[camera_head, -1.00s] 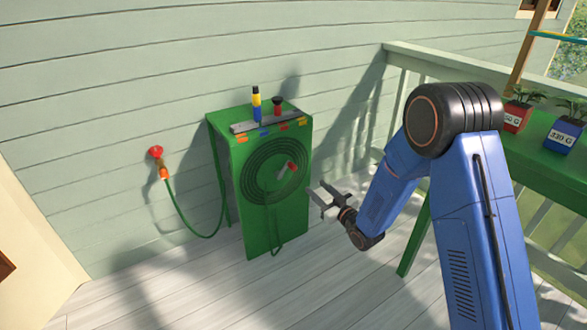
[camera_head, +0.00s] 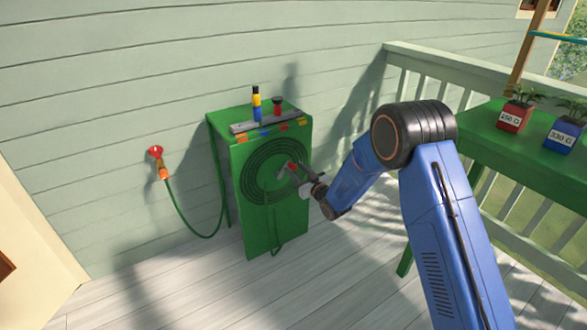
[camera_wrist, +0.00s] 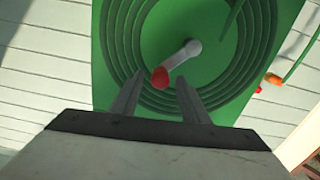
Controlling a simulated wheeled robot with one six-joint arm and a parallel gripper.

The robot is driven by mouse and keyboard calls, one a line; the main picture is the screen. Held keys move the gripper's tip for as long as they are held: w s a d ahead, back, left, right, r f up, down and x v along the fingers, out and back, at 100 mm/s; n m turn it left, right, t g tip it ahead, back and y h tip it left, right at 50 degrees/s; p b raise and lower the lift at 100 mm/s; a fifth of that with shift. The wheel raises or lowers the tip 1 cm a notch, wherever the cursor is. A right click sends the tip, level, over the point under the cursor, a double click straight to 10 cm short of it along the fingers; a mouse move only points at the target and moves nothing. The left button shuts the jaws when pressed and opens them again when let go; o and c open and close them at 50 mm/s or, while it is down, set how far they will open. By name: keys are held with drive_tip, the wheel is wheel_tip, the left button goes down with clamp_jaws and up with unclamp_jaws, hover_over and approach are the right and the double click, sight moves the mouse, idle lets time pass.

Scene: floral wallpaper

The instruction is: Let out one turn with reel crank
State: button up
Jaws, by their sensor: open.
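The reel crank is a grey arm with a red knob (camera_wrist: 160,77) at the middle of a coiled green hose on the front of the green cabinet (camera_head: 292,222). In the wrist view the grey crank arm (camera_wrist: 184,53) runs from the knob up and right. My gripper (camera_wrist: 159,92) is open, with one finger on each side of the knob and a gap to both. In the head view my gripper (camera_head: 298,176) is at the cabinet's front beside the knob, partly covering the reel. I cannot tell whether a finger touches the crank.
A green table (camera_head: 522,132) with a red pot (camera_head: 514,117) and a blue pot (camera_head: 562,135) is right.

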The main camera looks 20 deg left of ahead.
sight(289, 167)
drive_tip(key=shift+x, duration=1.1)
clamp_jaws()
drive_tip(key=shift+s+a+r, duration=0.1)
drive_tip(key=n, duration=0.1)
drive_tip(key=s+a+r+n, duration=0.1)
drive_tip(key=n, duration=0.1)
drive_tip(key=shift+s+a+n, duration=0.1)
drive_tip(key=shift+s+n, duration=0.1)
drive_tip(key=shift+n, duration=0.1)
drive_tip(key=shift+s+a+r+n, duration=0.1)
drive_tip(key=shift+s+a+n, duration=0.4)
drive_tip(key=shift+n, duration=0.6)
drive_tip(key=shift+s+a+r+n, duration=0.1)
drive_tip(key=shift+s+a+n, duration=0.35)
drive_tip(key=shift+n, duration=0.65)
drive_tip(key=shift+s+d, duration=0.1)
